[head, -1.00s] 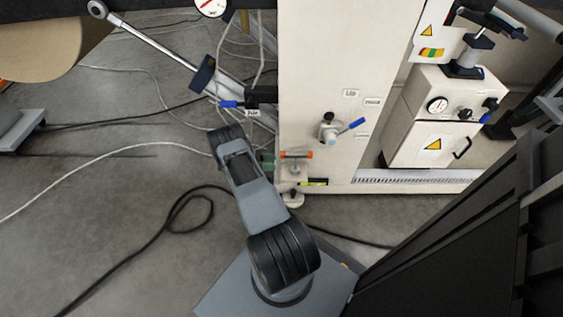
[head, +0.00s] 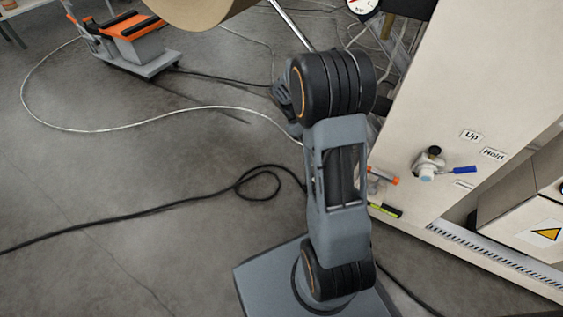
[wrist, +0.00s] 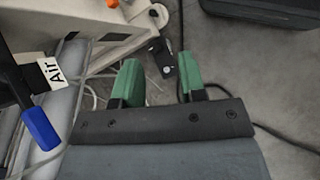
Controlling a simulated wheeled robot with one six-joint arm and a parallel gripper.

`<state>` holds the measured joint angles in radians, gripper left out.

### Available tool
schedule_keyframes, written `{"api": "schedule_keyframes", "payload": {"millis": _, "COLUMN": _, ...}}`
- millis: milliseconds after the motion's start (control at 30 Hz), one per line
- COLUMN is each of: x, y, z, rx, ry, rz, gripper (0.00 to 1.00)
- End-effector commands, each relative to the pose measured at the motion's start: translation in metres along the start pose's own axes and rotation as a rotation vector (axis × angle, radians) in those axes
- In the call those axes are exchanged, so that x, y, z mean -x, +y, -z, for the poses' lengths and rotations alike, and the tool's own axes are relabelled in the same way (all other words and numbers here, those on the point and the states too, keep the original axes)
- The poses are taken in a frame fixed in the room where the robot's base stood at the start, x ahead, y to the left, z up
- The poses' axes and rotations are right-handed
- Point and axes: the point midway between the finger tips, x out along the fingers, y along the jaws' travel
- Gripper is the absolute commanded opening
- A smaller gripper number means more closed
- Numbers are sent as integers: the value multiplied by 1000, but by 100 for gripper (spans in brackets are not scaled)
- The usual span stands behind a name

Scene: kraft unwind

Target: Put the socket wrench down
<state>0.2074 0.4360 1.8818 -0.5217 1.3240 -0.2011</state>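I cannot make out a socket wrench for certain in either view. In the wrist view my gripper (wrist: 158,62) has its two green fingers apart, with floor showing between them and nothing clasped. A dark bracket-like part (wrist: 160,48) with round ends shows beyond the fingertips, near the pale machine base; I cannot tell what it is. In the head view my arm hides the gripper. An orange-ended tool or handle (head: 384,176) shows at the machine's lower left edge, partly behind my arm.
The pale machine (head: 440,110) carries a blue-handled valve (head: 463,170). A blue lever (wrist: 40,124) by an "Air" label is close on the left in the wrist view. A black cable (head: 150,208) loops over open floor. An orange-and-grey cart (head: 130,42) stands at the back left.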

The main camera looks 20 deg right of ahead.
Motion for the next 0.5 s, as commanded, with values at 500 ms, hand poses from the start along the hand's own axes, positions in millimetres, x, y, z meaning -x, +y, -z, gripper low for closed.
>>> {"api": "schedule_keyframes", "payload": {"millis": 500, "x": 79, "y": -136, "z": -94, "rx": -258, "ry": 706, "rz": 271, "gripper": 38}}
